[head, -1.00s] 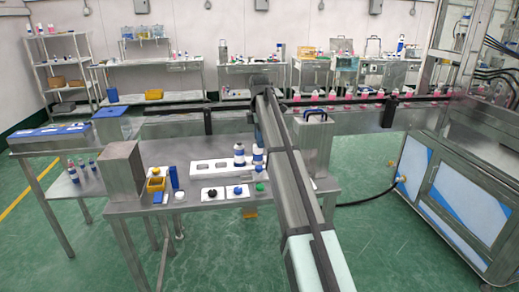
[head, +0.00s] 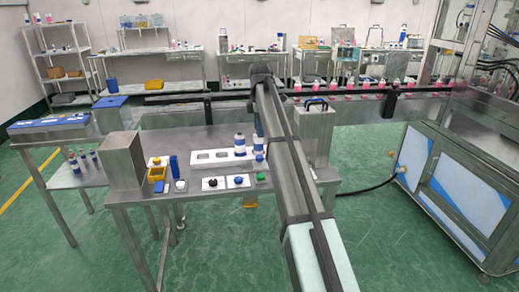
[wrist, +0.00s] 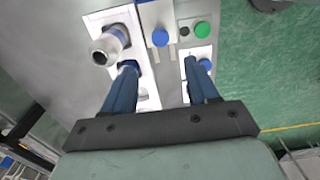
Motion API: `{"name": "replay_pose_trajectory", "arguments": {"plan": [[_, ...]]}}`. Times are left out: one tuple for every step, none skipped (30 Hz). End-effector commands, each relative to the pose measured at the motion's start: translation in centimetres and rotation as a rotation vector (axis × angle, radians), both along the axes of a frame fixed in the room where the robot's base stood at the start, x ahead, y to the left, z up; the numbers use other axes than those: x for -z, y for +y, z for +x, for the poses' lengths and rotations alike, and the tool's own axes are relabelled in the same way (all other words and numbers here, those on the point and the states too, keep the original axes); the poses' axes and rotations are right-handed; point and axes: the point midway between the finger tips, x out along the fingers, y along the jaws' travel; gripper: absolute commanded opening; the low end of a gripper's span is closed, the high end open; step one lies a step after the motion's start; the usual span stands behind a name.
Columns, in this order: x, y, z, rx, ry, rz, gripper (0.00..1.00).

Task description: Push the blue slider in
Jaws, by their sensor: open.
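In the wrist view, a round blue knob (wrist: 160,38) stands out from a white block (wrist: 153,14). It looks like the blue slider, though I cannot be sure. My gripper (wrist: 159,64) is open and empty, and the knob lies just ahead of the gap between its blue fingers. A second blue knob (wrist: 205,64) on a white plate is beside the right finger, partly covered by it. In the head view, a blue knob (head: 237,179) sits on a white plate near the table's front edge. My arm hides my gripper and the white block there.
A bottle (wrist: 105,50) stands close to the left finger, in a white rack (head: 204,158). A green button (wrist: 202,30) lies ahead on the right.

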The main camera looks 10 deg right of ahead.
Motion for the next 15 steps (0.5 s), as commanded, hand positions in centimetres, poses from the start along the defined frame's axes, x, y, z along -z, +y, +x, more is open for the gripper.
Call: {"name": "replay_pose_trajectory", "arguments": {"plan": [[0.9, 0.0, -0.2, 0.0, 0.002, 0.0, 0.59], [1.4, 0.0, -0.2, 0.0, 0.002, 0.0, 0.59], [2.1, 0.0, -0.2, 0.0, 0.002, 0.0, 0.59], [2.6, 0.0, -0.2, 0.0, 0.002, 0.0, 0.59], [3.2, 0.0, -0.2, 0.0, 0.002, 0.0, 0.59], [3.9, 0.0, -0.2, 0.0, 0.002, 0.0, 0.59], [4.4, 0.0, -0.2, 0.0, 0.002, 0.0, 0.59], [4.9, 0.0, -0.2, 0.0, 0.002, 0.0, 0.59], [5.7, 0.0, -0.2, 0.0, 0.002, 0.0, 0.59], [6.2, 0.0, -0.2, 0.0, 0.002, 0.0, 0.59], [6.7, 0.0, -0.2, 0.0, 0.002, 0.0, 0.59], [7.3, 0.0, -0.2, 0.0, 0.002, 0.0, 0.59], [7.8, 0.0, -0.1, 0.0, 0.002, 0.0, 0.59], [8.3, 0.0, -0.1, 0.0, 0.001, 0.0, 0.59], [8.9, 0.0, -0.1, 0.0, 0.001, 0.0, 0.59]]}}
